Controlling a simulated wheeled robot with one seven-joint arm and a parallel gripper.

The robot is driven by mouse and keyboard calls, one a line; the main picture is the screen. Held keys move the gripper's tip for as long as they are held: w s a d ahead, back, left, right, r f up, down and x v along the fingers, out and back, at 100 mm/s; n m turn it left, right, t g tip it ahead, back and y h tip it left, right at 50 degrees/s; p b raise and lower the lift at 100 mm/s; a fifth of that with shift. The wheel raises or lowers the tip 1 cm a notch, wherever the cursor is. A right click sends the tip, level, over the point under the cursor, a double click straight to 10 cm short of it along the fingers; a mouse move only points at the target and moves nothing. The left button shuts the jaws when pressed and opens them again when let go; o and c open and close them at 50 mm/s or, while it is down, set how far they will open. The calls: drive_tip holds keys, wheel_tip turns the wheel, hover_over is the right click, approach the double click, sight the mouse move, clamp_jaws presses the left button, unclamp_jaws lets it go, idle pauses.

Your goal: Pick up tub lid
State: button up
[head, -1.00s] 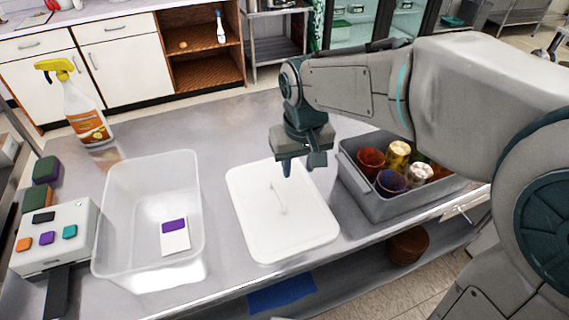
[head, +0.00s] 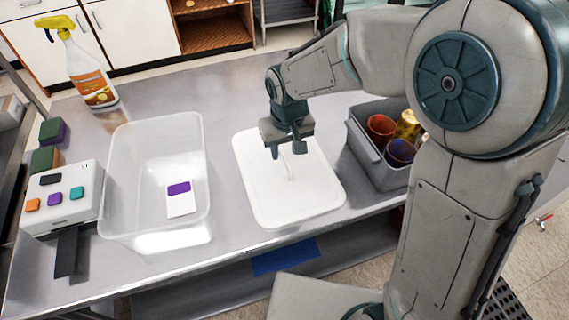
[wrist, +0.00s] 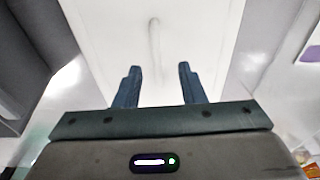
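The tub lid (head: 305,195) is a white rounded rectangle lying flat on the steel table, with a thin raised handle (head: 289,170) at its middle. It fills much of the wrist view (wrist: 195,40), where the handle (wrist: 154,40) runs away beyond the fingertips. My gripper (head: 287,150) is above the far half of the lid, pointing down, close to the handle's far end. In the wrist view my gripper (wrist: 158,70) has its two fingers apart with nothing between them. The exact height above the lid is hard to tell.
A clear tub (head: 113,200) with a purple-and-white card (head: 181,205) stands left of the lid. A grey bin (head: 367,152) of coloured cups stands close on the right. A spray bottle (head: 90,75), sponges (head: 43,160) and a button box (head: 60,197) are farther left.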

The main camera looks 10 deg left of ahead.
sight(284, 157)
drive_tip(key=shift+w+a+f+p, duration=0.1)
drive_tip(key=shift+w+f, duration=0.15)
drive_tip(key=shift+f, duration=0.45)
drive_tip(key=shift+w+a+f+p, duration=0.1)
drive_tip(key=shift+w+f, duration=0.1)
drive_tip(key=shift+f, duration=0.5)
drive_tip(key=shift+w+a+f+p, duration=0.1)
drive_tip(key=shift+w+f, duration=0.15)
drive_tip(key=shift+f, duration=0.45)
drive_tip(key=shift+d, duration=0.1)
clamp_jaws()
drive_tip(key=shift+r, duration=0.2)
